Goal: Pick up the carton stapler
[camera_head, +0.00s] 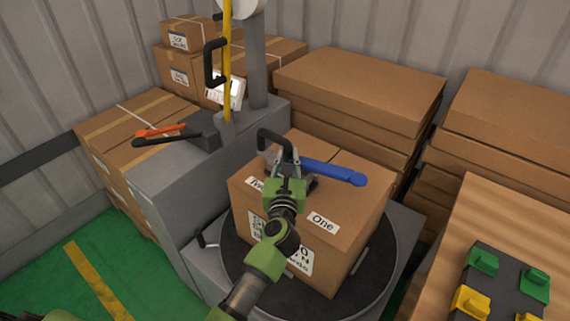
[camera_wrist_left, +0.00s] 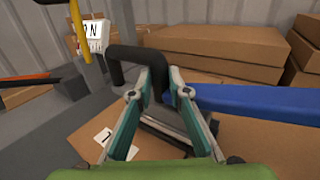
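The carton stapler, with a long blue arm (camera_head: 335,172) and a black looped handle, is over the top of a cardboard box (camera_head: 345,215). Its blue arm also shows in the left wrist view (camera_wrist_left: 262,99), pointing right. My left gripper (camera_head: 284,158) is at the handle end of the stapler. In the left wrist view, its fingertips (camera_wrist_left: 166,80) are close together on either side of the black handle's upright. The fingers hide part of the stapler body. I cannot tell whether the stapler touches the box. My right gripper is not in view.
The box stands on a dark round turntable (camera_head: 237,262). A grey machine (camera_head: 185,165) with a yellow post stands left, with an orange-and-black tool (camera_head: 165,131) on it. Stacked cartons (camera_head: 360,88) are behind. A wooden table (camera_head: 460,225) with green and yellow parts is right.

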